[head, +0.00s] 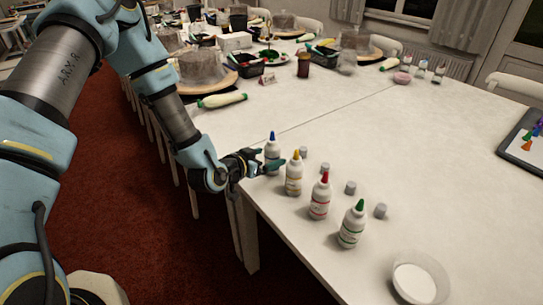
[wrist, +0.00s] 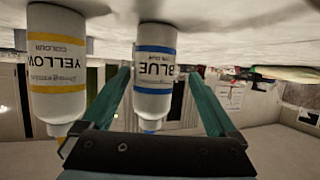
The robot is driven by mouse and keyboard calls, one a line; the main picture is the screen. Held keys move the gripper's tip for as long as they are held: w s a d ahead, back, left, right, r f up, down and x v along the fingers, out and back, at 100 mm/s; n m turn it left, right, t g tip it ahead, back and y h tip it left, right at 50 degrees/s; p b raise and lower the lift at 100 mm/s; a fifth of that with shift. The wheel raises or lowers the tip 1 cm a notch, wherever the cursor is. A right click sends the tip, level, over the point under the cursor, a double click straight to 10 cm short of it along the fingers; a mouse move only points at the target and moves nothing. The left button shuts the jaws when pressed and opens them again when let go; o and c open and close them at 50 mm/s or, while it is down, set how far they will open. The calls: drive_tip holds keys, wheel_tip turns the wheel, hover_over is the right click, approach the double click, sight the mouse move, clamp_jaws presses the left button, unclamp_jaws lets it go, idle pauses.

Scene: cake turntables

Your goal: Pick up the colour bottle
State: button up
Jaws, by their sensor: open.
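Several white colour bottles with coloured nozzle tips stand upright in a row near the table's left edge. They are the blue bottle (head: 272,152), the yellow bottle (head: 294,175), the red bottle (head: 319,198) and the green bottle (head: 352,225). My gripper (head: 266,165) is open at the blue bottle, low above the tabletop. The wrist view is upside down. In it the blue bottle (wrist: 155,75) shows between the two teal fingers of my gripper (wrist: 163,90), and the yellow bottle (wrist: 58,75) is outside them to the left. I cannot tell whether a finger touches the blue bottle.
Small grey caps (head: 350,188) lie beside the bottles. A white bowl (head: 418,280) is at the front right, and a dark tray (head: 524,146) is at the right edge. Cake turntables (head: 203,72) and tools crowd the far end. The middle of the white table (head: 400,150) is clear.

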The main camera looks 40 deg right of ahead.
sight(278, 154)
drive_tip(key=x, duration=0.1)
drive_tip(key=p+x, duration=0.1)
drive_tip(key=x, duration=0.1)
drive_tip(key=p+x, duration=0.1)
drive_tip(key=shift+s+d, duration=0.3)
drive_tip(key=shift+s, duration=0.05)
drive_tip(key=shift+w+d+f, duration=0.1)
drive_tip(key=shift+d+f, duration=0.05)
drive_tip(key=shift+d, duration=0.15)
drive_tip(key=c, duration=1)
drive_tip(key=shift+o, duration=0.2)
